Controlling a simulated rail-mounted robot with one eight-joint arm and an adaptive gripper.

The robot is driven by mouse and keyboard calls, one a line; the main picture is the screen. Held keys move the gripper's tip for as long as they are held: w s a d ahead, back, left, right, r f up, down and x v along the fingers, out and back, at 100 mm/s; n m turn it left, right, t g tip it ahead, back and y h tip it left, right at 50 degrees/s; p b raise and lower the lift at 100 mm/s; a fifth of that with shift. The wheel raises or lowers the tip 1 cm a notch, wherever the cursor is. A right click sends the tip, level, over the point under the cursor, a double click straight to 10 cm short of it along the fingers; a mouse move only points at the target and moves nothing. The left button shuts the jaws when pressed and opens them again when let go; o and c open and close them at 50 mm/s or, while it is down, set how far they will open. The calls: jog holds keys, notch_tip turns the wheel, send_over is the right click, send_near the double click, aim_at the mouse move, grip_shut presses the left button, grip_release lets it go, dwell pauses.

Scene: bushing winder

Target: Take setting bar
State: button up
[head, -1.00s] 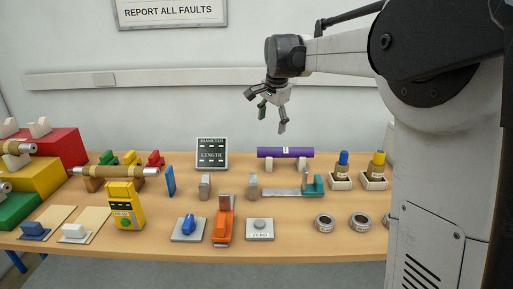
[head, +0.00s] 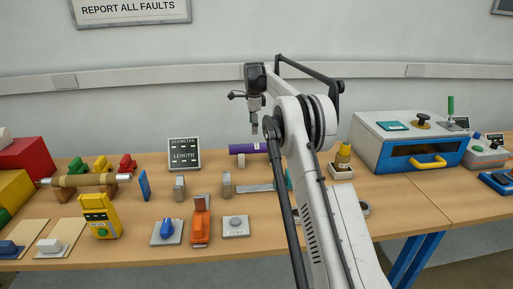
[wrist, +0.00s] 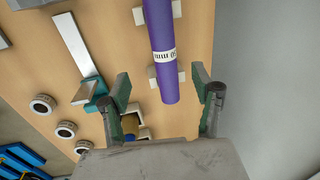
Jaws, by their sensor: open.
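The setting bar appears to be the purple bar (head: 242,149) with a white printed label, lying level at the back of the bench. It rests on pale supports, which show in the wrist view (wrist: 166,76). My arm hides its right part in the head view. My gripper (head: 246,110) is above the bar, pointing down, open and empty. In the wrist view the purple bar (wrist: 160,35) runs from the top edge to between the open fingers (wrist: 161,87). The fingers stand apart on either side of its near end and I see no contact.
A steel-and-teal measuring fixture (wrist: 84,60) lies close beside the bar. A display board (head: 184,155) stands to the left. A blue-and-white oven (head: 410,142) is farther right.

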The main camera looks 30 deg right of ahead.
aim_at(256, 144)
jog(key=f, duration=0.3)
jog(key=w+f, duration=0.1)
jog(key=f, duration=0.4)
jog(key=shift+w+d+f+p, duration=0.2)
jog(key=shift+d+f+p, duration=0.1)
jog(key=shift+d+p, duration=0.1)
jog(key=f, duration=0.2)
jog(key=d+f+p, duration=0.1)
jog(key=f, duration=0.1)
jog(key=shift+w+d, duration=0.1)
jog(key=shift+w, duration=0.3)
jog(key=shift+w+f, duration=0.1)
jog(key=shift+f, duration=0.5)
jog(key=shift+c, duration=0.5)
grip_shut()
